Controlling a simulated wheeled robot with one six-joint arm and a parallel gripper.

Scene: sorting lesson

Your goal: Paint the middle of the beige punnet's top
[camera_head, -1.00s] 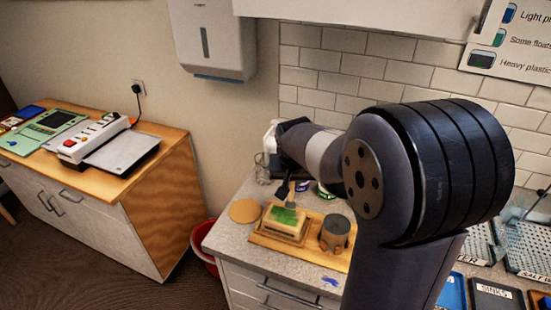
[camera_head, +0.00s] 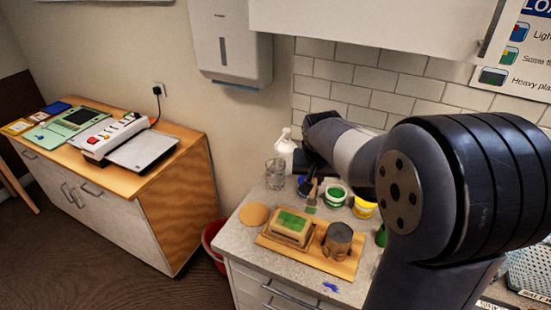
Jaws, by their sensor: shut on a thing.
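The beige punnet (camera_head: 284,239) sits bottom-up or lidded, I cannot tell which, on a wooden board (camera_head: 268,241). A green paint patch covers the middle of its top. My gripper (camera_head: 315,172) is shut on a paintbrush (camera_head: 313,192), which hangs bristles-down behind and right of the punnet, clear of its top. The gripper's jaws are dark and partly lost against the arm. The green paint pot (camera_head: 336,195) stands just right of the brush. A blue pot (camera_head: 304,186) is on its left, partly hidden, and a yellow pot (camera_head: 364,207) is further right.
A round tan disc (camera_head: 254,215), a glass (camera_head: 275,174) and a white bottle (camera_head: 286,148) are to the left and back. A blue smear (camera_head: 330,286) marks the counter front. My arm hides the counter's right.

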